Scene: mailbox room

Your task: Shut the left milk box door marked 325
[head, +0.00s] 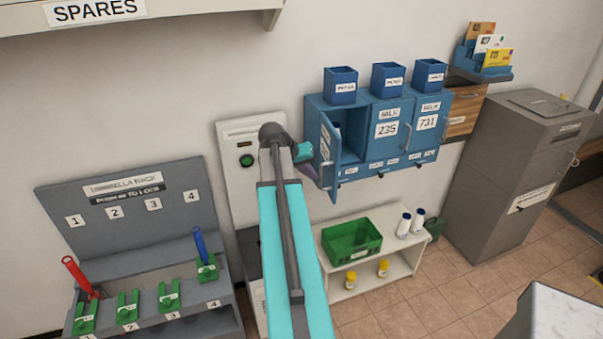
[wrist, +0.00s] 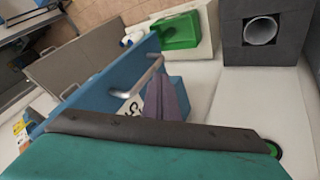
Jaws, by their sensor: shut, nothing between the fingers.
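The left milk box door (head: 327,138) stands open, swung out from the blue milk box (head: 352,111) on the wall. Its white label is too oblique to read in the head view. In the wrist view the door (wrist: 95,92) shows its edge, a grey bar handle (wrist: 137,80) and part of its label. My gripper (head: 309,170) is shut and empty, at the door's outer side. Its purple fingers (wrist: 166,104) overlap the label beside the handle in the wrist view; I cannot tell whether they touch the door.
Doors 235 (head: 387,128) and 731 (head: 429,118) are shut. Below is a white shelf (head: 385,270) with a green crate (head: 352,238) and bottles. A grey cabinet (head: 512,165) stands right, an umbrella rack (head: 140,215) left.

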